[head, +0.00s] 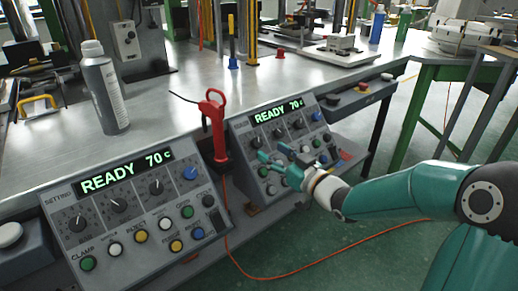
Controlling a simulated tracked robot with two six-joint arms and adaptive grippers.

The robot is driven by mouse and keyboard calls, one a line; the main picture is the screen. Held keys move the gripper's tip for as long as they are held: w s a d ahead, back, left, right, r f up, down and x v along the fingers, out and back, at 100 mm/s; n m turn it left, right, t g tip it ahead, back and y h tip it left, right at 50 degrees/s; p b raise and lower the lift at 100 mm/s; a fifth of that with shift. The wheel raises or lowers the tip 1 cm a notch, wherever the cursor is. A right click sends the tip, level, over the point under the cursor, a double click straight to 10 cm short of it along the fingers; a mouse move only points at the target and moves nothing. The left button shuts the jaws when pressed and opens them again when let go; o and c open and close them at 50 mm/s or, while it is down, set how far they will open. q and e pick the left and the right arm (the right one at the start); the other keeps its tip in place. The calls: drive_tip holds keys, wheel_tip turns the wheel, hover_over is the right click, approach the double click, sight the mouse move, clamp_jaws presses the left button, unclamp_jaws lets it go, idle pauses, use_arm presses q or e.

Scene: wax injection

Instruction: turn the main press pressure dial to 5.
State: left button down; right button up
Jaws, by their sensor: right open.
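Two sloped grey control panels hang on the front of the workbench. The right panel (240,128) has a lit display (276,113) reading READY 70 c, with a row of dials below it. The left panel (50,190) has a similar display (125,169), dark dials (118,205), one blue dial (189,173) and coloured buttons. Which panel is the main press is not clear, and the dial labels are too small to read. My right gripper (274,153) is open in front of the right panel, over its lower dials and buttons. Contact cannot be told. My left gripper is out of view.
A red-handled tool (213,120) stands between the panels. An orange cable (270,278) runs across the green floor. A green-framed table (455,72) stands at the right.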

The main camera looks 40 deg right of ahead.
sight(259, 143)
drive_tip(key=w, duration=0.5)
drive_tip(key=shift+a, duration=0.15)
clamp_jaws()
drive_tip(key=shift+a+m+h+b, duration=0.1)
drive_tip(key=shift+m+h+b, duration=0.4)
drive_tip(key=shift+b, duration=0.45)
drive_tip(key=shift+m+h, duration=0.3)
drive_tip(key=shift+m, duration=0.3)
